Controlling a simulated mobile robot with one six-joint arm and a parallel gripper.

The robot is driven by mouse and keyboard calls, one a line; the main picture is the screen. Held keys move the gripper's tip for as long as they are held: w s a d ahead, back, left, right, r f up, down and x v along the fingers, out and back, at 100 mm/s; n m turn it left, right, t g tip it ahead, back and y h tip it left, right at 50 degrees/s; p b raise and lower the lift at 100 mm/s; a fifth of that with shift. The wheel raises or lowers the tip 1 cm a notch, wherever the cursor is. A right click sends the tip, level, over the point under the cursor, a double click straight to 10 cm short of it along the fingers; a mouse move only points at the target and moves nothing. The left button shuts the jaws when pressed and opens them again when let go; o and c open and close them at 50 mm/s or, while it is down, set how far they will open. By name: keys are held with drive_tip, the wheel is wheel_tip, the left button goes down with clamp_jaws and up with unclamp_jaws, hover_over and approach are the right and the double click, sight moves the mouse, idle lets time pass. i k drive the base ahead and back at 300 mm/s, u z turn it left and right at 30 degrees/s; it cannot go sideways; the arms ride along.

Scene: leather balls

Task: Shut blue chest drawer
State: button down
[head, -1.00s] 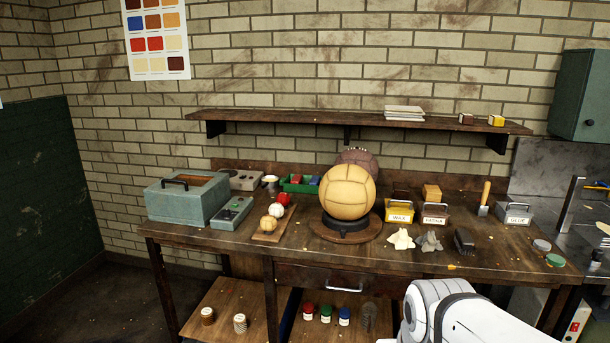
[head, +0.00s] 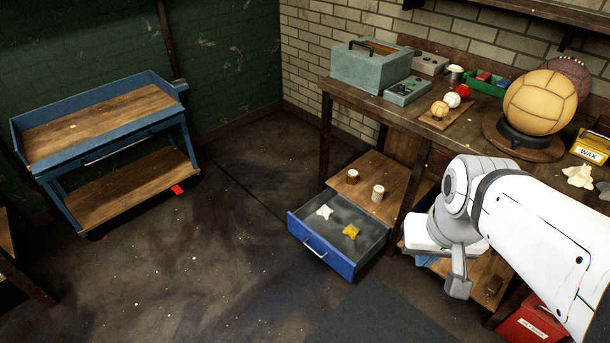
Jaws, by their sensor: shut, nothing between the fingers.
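The blue chest drawer (head: 322,260) is pulled open, low under the left end of the workbench. Its front with a pale bar handle (head: 315,250) faces the lower left. The chest body is mostly hidden behind the drawer, the bench and my arm. My gripper (head: 458,288) points down to the right of the drawer, apart from it, shut and empty.
The workbench (head: 440,135) carries a grey toolbox (head: 370,68) and a large tan ball (head: 540,102). Two spools stand on the lower shelf (head: 362,182). A red box (head: 532,325) is at lower right. A blue cart (head: 105,115) stands left. Floor before the drawer is clear.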

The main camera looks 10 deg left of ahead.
sight(326, 239)
drive_tip(key=u, duration=1.15)
drive_tip(key=i, duration=1.45)
drive_tip(key=z, duration=0.15)
